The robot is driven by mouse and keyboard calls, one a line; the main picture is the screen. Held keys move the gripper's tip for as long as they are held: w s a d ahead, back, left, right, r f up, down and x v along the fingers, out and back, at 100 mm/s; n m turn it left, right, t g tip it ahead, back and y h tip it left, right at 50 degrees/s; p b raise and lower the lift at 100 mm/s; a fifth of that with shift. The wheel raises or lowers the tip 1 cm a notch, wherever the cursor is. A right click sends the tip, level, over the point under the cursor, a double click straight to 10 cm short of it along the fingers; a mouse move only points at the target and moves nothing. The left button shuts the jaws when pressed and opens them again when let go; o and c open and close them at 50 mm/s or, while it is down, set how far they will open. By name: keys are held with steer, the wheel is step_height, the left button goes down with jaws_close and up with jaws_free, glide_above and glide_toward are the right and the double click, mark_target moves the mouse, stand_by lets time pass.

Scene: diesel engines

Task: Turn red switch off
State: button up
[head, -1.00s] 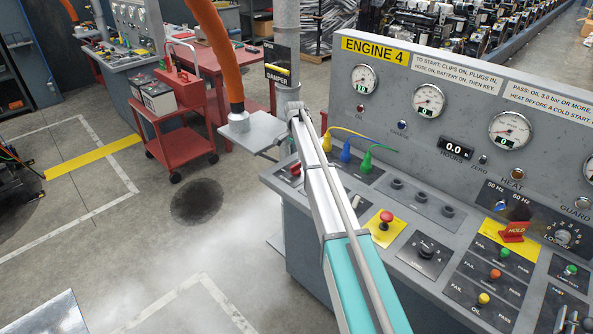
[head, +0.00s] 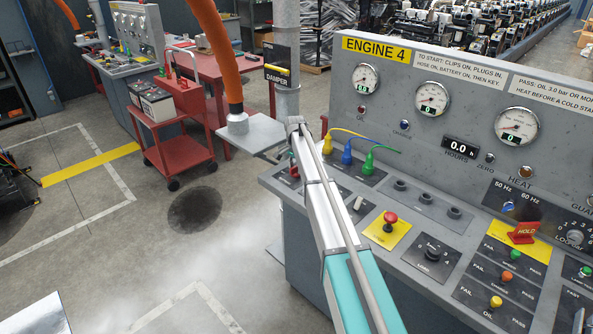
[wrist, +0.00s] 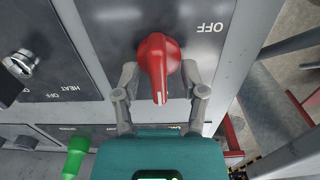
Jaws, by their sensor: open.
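The red switch (wrist: 157,66) is a rotary knob on a grey panel in the wrist view. Its white pointer mark faces the bottom of that picture, toward my palm. The word OFF shows upside down to its upper right. My gripper (wrist: 159,72) is open, with one finger on each side of the knob. The fingertips are close to its sides; I cannot tell whether they touch. In the head view, a small part of the red switch (head: 295,172) shows at the console's left end, mostly hidden by my arm, as is my gripper.
Yellow, blue and green plugs (head: 368,162) stand right of my arm. A red stop button (head: 390,218) sits on a yellow plate nearer the front. A metal key switch (wrist: 20,63) is left in the wrist view. A grey post (head: 287,80) rises behind the console's left end.

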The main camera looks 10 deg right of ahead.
steer(key=shift+c, duration=0.2)
jaws_close()
steer(key=shift+d, duration=0.15)
